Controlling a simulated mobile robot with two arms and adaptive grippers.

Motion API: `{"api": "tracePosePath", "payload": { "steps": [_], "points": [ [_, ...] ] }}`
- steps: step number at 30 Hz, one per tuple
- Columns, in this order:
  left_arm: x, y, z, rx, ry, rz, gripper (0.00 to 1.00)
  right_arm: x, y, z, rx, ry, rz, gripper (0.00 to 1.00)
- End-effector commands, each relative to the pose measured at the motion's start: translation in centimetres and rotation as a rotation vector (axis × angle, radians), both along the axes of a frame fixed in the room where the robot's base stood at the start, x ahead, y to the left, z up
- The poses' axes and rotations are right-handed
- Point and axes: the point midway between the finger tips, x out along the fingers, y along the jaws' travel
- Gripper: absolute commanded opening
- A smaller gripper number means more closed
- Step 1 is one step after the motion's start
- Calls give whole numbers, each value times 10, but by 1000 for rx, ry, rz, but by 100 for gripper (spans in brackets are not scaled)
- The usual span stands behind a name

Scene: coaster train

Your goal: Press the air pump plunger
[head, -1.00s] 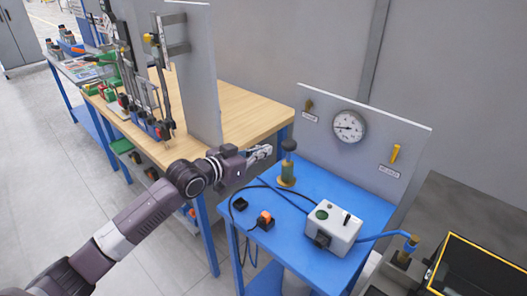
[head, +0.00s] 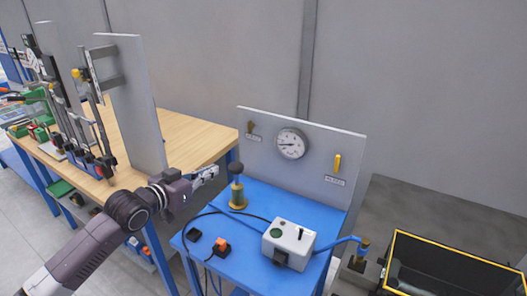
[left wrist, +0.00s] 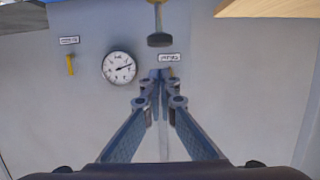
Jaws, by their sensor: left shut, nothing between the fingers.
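The air pump stands on the blue table (head: 255,203), with a brass body (head: 238,196) and a dark round plunger knob (head: 236,168) on top. The knob also shows in the left wrist view (left wrist: 159,40), at the top, beyond the fingertips. My left gripper (head: 212,171) is shut and empty, just left of the knob at about its height in the head view. It seems apart from the knob. Its closed fingers (left wrist: 160,76) point towards the grey panel in the wrist view. My right gripper is not in view.
A grey panel (head: 318,160) with a round gauge (head: 291,143) and a yellow lever (head: 337,164) stands behind the pump. A white box (head: 289,241), an orange switch (head: 221,245) and hoses lie in front. A wooden bench (head: 190,140) is at left, a yellow-edged black bin (head: 450,270) at right.

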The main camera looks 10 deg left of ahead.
Motion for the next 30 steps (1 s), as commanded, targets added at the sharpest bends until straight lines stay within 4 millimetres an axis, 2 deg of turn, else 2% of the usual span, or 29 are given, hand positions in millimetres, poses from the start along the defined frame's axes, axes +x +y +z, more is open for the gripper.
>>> {"api": "tracePosePath", "payload": {
  "steps": [1,6,19,23,30],
  "points": [
    [0,1,14,8,-4,-2,0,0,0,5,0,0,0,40],
    [-3,3,31,5,4,0,0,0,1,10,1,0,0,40],
    [-1,2,33,-2,6,1,0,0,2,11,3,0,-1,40],
    [9,-1,32,-5,6,2,0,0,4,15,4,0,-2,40],
    [45,-16,24,-4,6,0,0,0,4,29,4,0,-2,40]
  ]
}}
